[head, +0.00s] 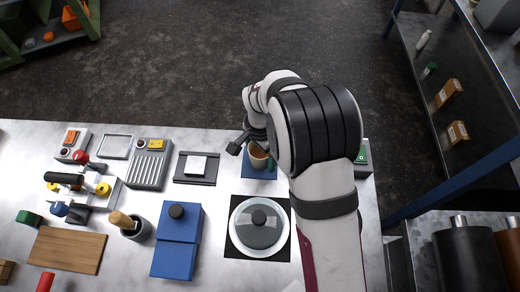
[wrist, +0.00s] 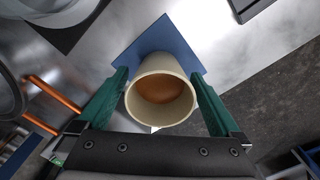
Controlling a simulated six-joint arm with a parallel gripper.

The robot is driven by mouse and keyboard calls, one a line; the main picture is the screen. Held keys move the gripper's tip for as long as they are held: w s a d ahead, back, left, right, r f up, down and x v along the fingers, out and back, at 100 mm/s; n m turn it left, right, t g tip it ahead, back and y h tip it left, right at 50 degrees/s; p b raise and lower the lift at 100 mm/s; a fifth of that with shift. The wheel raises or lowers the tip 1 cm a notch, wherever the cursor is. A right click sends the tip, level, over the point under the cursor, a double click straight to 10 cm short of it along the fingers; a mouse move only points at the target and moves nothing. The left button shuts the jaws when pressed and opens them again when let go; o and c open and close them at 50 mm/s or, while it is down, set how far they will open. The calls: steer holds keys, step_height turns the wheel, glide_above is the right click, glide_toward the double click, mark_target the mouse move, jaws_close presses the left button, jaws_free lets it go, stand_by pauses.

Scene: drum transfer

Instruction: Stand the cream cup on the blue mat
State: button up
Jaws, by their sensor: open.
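The cream cup (head: 258,157) is at the blue mat (head: 262,174), partly hidden by my arm in the head view. In the wrist view the cup (wrist: 160,92) opens toward the camera, shows an orange-brown inside, and overlaps the blue mat (wrist: 165,38). It looks upright over the mat; its base is hidden, so I cannot see the contact. My gripper (wrist: 158,73) is open, with one green finger on each side of the cup and narrow gaps between. In the head view only a dark part of my gripper shows, left of the cup.
A lidded pot (head: 261,228) on a black mat stands in front of the blue mat. A blue box (head: 177,240) and a mortar with pestle (head: 137,228) are to its left. A dark tray with a white block (head: 196,166) lies left of the cup. Bare table separates them.

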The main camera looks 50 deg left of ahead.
step_height(320, 180, up, 12)
steer(key=w+d+r+m, duration=0.15)
steer(key=d+r, duration=0.25)
steer(key=d, duration=0.5)
steer(key=w+d+r+m, duration=0.1)
steer(key=w+d+r, duration=0.25)
steer(key=d, duration=0.45)
steer(key=s+d+m+y, duration=0.1)
steer(key=s+d, duration=0.5)
steer(key=d, duration=0.3)
steer(key=s+d+m, duration=0.2)
steer(key=s+d, duration=0.5)
steer(key=d, duration=0.2)
steer(key=shift+s+d+y, duration=0.2)
steer(key=shift+d+y, duration=0.05)
steer(key=shift+y, duration=0.15)
steer(key=shift+r, duration=0.1)
